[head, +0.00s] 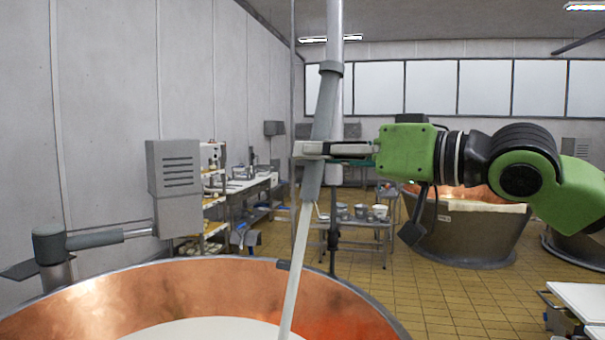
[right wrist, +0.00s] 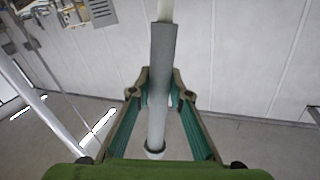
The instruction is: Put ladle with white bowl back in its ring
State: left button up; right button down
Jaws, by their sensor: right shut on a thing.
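My right gripper (head: 318,150) is shut around the grey grip of a long ladle (head: 326,103), which also shows between the fingers in the right wrist view (right wrist: 162,60). The ladle is nearly upright, its top tilted slightly right. Its pale shaft (head: 297,255) runs down in front of the copper vat (head: 350,308) and out of the bottom of the head view. Its bowl is not in view, so I cannot see its colour. I cannot make out the ring. My left gripper is not in view.
The near vat holds white liquid (head: 215,330). A grey pipe fitting (head: 95,238) stands at its left. Behind are a low table (head: 355,222) with several buckets and another vat (head: 465,235). Tiled floor (head: 425,290) is clear between the vats.

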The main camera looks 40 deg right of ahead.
pick_arm(q)
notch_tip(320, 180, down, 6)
jog(key=b, duration=0.5)
pick_arm(e)
jog(key=s+r, duration=0.2)
jog(key=s, duration=2.2)
jog(key=shift+r, duration=0.25)
